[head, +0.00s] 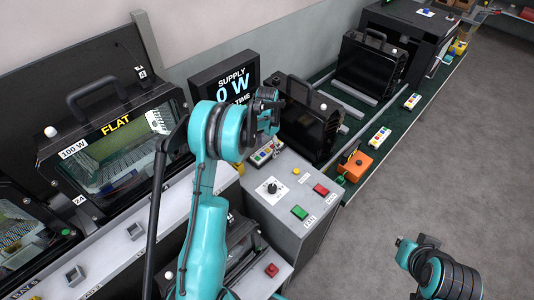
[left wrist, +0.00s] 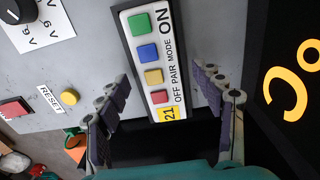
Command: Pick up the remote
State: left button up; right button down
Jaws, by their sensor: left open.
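A remote (left wrist: 150,60), with a white face, dark edges and green, blue, yellow and red buttons, lies on a grey console top in the left wrist view. It carries the words ON, MODE, PAIR and OFF and a yellow 21 tag. My left gripper (left wrist: 161,75) is open, with one finger on each side of the remote and gaps between. In the head view the left gripper (head: 267,112) is above the console's back edge. A remote there (head: 262,154) shows just below it, partly hidden.
The grey console (head: 290,240) bears a knob, a green button (head: 299,212) and red buttons. A SUPPLY display (head: 222,78) and a black floodlight housing (head: 303,122) stand close behind. Other remotes (head: 380,136) lie on the green bench. My right arm shows at lower right over open floor.

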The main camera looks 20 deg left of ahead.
pick_arm(q)
jog(key=shift+c, duration=0.3)
jog(key=c, duration=1.4)
jog(key=shift+o, duration=0.2)
jog(key=shift+r, duration=0.1)
